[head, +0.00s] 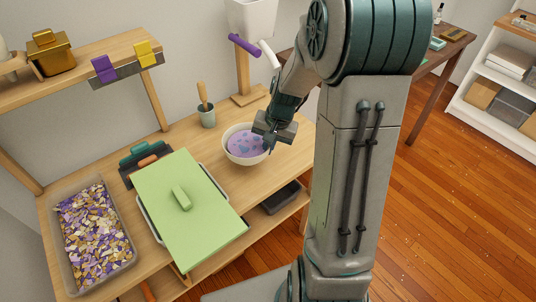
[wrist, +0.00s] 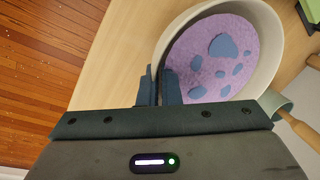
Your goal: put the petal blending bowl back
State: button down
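The petal blending bowl (head: 229,152) is a cream-white bowl with a purple filling with blue patches. It is upright at the right part of the wooden workbench in the head view and fills the upper right of the wrist view (wrist: 272,50). My gripper (head: 268,145) is at the bowl's right rim in the head view. In the wrist view, my gripper's fingers (wrist: 158,85) straddle the rim, one outside and one inside, close together with the wall between them. Whether the bowl's base touches the bench is hidden.
A grey-green cup (head: 208,118) with a wooden-handled tool stands just behind the bowl. A green lidded board (head: 160,215) lies to the left. A bin of petals (head: 125,250) is at far left. A post with a white container (head: 252,18) rises behind.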

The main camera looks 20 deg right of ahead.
jog(key=shift+s+d+x, duration=0.1)
jog(key=shift+d+x, duration=0.1)
jog(key=shift+x, duration=0.75)
jog(key=shift+s+d+x, duration=0.15)
jog(key=shift+x, duration=0.8)
jog(key=shift+f, duration=0.15)
jog(key=shift+f+b, duration=0.15)
jog(key=shift+b, duration=0.15)
jog(key=c, duration=1.6)
grip_release()
